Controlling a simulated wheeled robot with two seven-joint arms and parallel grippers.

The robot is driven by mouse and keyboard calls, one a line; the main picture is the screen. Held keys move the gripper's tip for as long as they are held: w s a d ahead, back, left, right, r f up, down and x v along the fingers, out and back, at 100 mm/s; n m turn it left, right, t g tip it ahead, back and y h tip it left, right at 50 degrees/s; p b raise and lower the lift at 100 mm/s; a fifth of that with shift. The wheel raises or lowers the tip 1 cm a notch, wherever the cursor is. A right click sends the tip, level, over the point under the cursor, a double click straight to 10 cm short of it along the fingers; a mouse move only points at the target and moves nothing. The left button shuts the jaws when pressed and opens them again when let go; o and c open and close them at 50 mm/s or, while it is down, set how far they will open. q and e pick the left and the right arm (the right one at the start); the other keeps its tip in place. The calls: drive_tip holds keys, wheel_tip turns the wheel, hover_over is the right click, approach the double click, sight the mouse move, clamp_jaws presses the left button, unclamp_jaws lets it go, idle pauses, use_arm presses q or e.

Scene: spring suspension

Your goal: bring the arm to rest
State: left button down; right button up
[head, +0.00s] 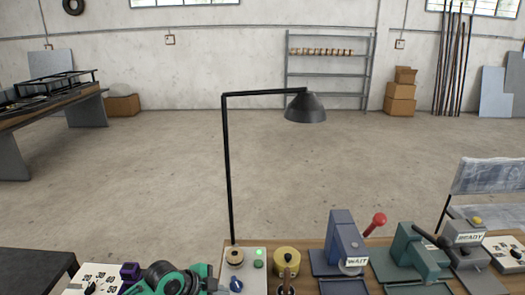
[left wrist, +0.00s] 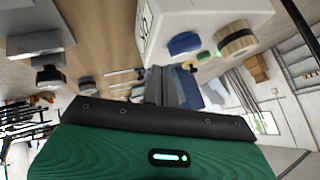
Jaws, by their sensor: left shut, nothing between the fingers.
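My left arm, green and black, comes in at the bottom of the head view. My left gripper (head: 172,280) is there, low at the front edge of the bench, partly cut off by the picture's bottom, left of the white control box (head: 257,278). In the left wrist view the narrow grey fingers of the left gripper (left wrist: 158,85) are together with nothing between them. The control box (left wrist: 205,14) with its blue knob, green button and wooden knob shows close to them. My right gripper is in neither view.
A black lamp (head: 305,107) on a tall post stands behind the control box. To the right are a yellow round part (head: 286,260), a blue press (head: 343,240) with a red knob marked WAIT, and a teal press (head: 415,250). A small purple block (head: 130,272) lies left.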

use_arm(q)
drive_tip(key=s+f+n+y, duration=0.1)
drive_tip(key=s+f+n, duration=0.15)
drive_tip(key=s, duration=0.45)
drive_tip(key=s+f+n+y, duration=0.1)
drive_tip(key=s+f+n, duration=0.15)
drive_tip(key=s, duration=0.45)
drive_tip(key=s+a+n+g+y, duration=0.1)
drive_tip(key=s+a+n+y, duration=0.2)
drive_tip(key=s+a+n, duration=0.45)
drive_tip(key=s+a+n+y, duration=0.2)
drive_tip(key=s+a+n, duration=0.2)
drive_tip(key=s, duration=0.7)
wheel_tip(320, 180, down, 29)
drive_tip(key=g, duration=0.2)
drive_tip(key=s+a+f+g, duration=0.1)
drive_tip(key=s+a+f, duration=0.2)
drive_tip(key=s+f, duration=1.6)
wheel_tip(320, 180, down, 3)
drive_tip(key=shift+s+a+r, duration=0.1)
drive_tip(key=shift+s+a, duration=0.1)
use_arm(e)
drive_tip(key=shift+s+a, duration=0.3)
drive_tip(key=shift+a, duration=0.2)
